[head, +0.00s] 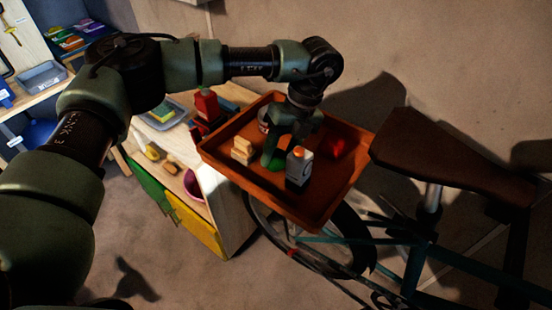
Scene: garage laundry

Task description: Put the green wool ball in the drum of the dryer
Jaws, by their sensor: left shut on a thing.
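The green wool ball (277,164) shows low between the fingers of my left gripper (275,157), over an orange-brown tray (327,207). My left gripper points down into the tray and is shut on the ball. The fingers hide part of the ball, and I cannot tell whether it still touches the tray floor. The dryer and its drum are not in view. My right gripper is not in view.
A bicycle saddle (455,155) stands close on the right. A bench with red tools (207,108) is at the left.

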